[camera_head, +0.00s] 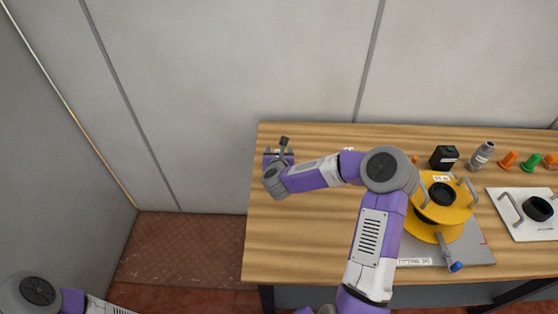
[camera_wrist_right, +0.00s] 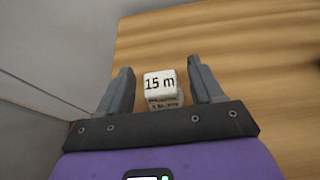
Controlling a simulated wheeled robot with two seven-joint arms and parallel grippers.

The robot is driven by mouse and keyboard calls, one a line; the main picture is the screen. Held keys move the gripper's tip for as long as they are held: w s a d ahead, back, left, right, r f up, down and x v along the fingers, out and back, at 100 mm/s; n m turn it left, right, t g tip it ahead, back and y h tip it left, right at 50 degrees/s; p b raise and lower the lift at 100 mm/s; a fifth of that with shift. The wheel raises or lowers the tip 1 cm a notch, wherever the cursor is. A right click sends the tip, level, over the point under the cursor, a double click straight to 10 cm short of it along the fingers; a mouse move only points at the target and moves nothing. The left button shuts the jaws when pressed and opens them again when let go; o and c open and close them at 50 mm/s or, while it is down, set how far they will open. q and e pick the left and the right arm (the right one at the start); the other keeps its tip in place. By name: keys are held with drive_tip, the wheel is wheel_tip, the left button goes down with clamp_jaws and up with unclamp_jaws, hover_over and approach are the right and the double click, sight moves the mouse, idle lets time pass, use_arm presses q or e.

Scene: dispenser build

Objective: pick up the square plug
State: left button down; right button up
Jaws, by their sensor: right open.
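My right gripper (camera_head: 284,148) is over the far left corner of the wooden table. In the right wrist view, its two fingers (camera_wrist_right: 161,78) stand wide apart. A small white block (camera_wrist_right: 160,84) marked "15 m" shows between the fingers, with room on both sides. I cannot tell its height relative to the fingertips, or whether it is the square plug. In the head view, the gripper hides this block. A black box-shaped piece (camera_head: 444,157) with a white label stands at the back right of the table. My left gripper is out of view; only part of the left arm shows.
A yellow round fixture (camera_head: 439,213) with grey handles stands on a grey plate right of my right arm. A grey cylinder (camera_head: 481,155), orange and green pegs (camera_head: 531,161) and a white handled plate (camera_head: 521,228) are farther right. The table's left part (camera_head: 300,235) is clear.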

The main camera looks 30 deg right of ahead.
drive_tip(key=shift+x, duration=0.9)
drive_tip(key=shift+c, duration=0.2)
drive_tip(key=shift+r, duration=0.1)
drive_tip(key=c, duration=1.1)
